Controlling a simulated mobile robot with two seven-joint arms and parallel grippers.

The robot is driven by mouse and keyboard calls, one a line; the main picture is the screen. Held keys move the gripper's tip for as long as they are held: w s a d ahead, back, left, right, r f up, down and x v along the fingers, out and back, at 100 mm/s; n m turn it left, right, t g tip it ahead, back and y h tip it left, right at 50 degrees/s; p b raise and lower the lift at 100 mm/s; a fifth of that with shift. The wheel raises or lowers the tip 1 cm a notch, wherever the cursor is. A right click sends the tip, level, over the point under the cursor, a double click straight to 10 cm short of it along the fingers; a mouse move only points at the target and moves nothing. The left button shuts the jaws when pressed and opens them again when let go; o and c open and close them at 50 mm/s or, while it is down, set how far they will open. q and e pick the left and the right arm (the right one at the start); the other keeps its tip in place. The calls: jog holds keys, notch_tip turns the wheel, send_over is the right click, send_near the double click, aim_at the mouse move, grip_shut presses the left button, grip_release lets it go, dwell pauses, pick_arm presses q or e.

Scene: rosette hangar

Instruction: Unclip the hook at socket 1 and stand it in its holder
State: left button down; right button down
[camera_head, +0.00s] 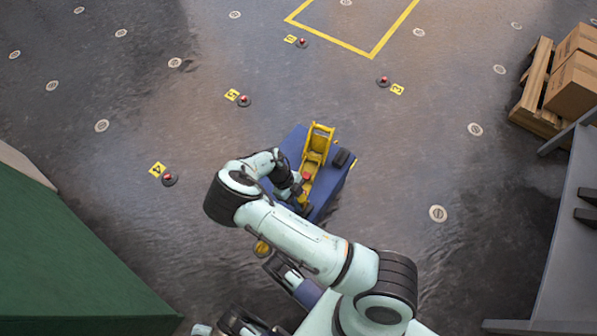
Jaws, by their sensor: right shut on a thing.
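A blue block (327,187) is on the floor in the middle of the view. A yellow upright frame (318,142) is on top of it, with a yellow bar running down from it. My right gripper (301,196) is over the block's left side, next to a red knob (306,177). It appears shut on the lower yellow part; its fingertips are mostly hidden. I cannot tell which yellow piece is the hook and which is the holder. No tag reading 1 is legible. My left arm (240,322) shows only in part at the bottom; its jaws are unclear.
Red-topped sockets stand on the floor beside yellow number tags, including tag 4 (157,169) and tag 5 (232,95). A green structure (65,265) is at left. A grey bench (572,250) and a pallet with cartons (575,80) are at right. Open floor surrounds the block.

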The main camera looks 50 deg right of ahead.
jog(key=shift+f+b, duration=0.65)
jog(key=shift+f, duration=0.3)
jog(key=shift+f, duration=0.2)
jog(key=shift+f+b, duration=1.05)
jog(key=shift+f, duration=0.05)
jog(key=c, duration=0.8)
grip_release()
jog(key=shift+c, duration=0.2)
